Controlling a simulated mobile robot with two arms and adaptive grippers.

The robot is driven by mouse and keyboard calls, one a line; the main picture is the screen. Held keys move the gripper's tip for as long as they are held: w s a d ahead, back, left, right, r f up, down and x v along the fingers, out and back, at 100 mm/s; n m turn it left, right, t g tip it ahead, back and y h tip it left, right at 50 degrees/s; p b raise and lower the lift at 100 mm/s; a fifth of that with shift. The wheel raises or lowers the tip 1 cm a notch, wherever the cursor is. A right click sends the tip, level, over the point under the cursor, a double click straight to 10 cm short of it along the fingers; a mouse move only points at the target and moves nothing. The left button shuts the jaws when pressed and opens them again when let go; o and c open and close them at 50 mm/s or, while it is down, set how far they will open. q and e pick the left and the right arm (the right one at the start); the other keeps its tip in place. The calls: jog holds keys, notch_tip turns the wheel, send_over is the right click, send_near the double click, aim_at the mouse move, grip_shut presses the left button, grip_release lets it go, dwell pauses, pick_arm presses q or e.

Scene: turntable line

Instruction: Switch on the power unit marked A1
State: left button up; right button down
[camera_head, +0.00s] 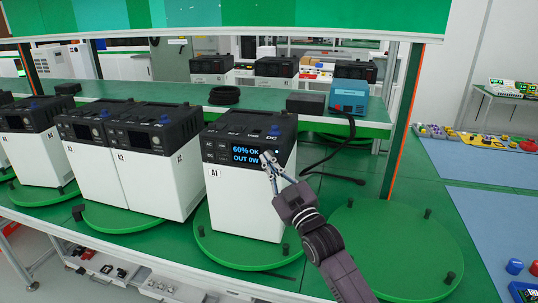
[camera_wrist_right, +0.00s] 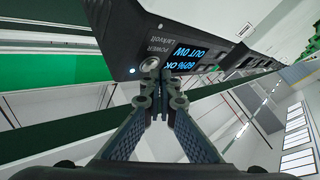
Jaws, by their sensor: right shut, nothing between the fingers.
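The power unit marked A1 (camera_head: 235,205) stands upright on a green turntable disc, with a white body and black top. Its screen (camera_head: 243,154) is lit and reads 60% OK, OUT 0W; the screen also shows in the right wrist view (camera_wrist_right: 186,58). A round button (camera_wrist_right: 151,63) labelled POWER sits beside the screen, with a small white light (camera_wrist_right: 132,71) near it. My right gripper (camera_head: 269,158) is shut and empty, its fingertips (camera_wrist_right: 154,74) at the button. I cannot tell whether they touch it. My left gripper is out of view.
Several similar units, including A2 (camera_head: 168,180), stand to the left on green discs. An empty disc (camera_head: 395,250) with short black pegs lies to the right. A blue box (camera_head: 349,96) with a black cable stands behind on the green bench. An orange-edged post (camera_head: 401,125) rises at the right.

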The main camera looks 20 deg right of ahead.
jog(key=shift+s+a, duration=0.2)
jog(key=shift+s, duration=0.15)
jog(key=s+a+p, duration=0.1)
jog(key=s, duration=0.1)
jog(key=s+a+p, duration=0.1)
jog(key=s, duration=0.1)
jog(key=shift+a, duration=0.4)
dwell(0.6)
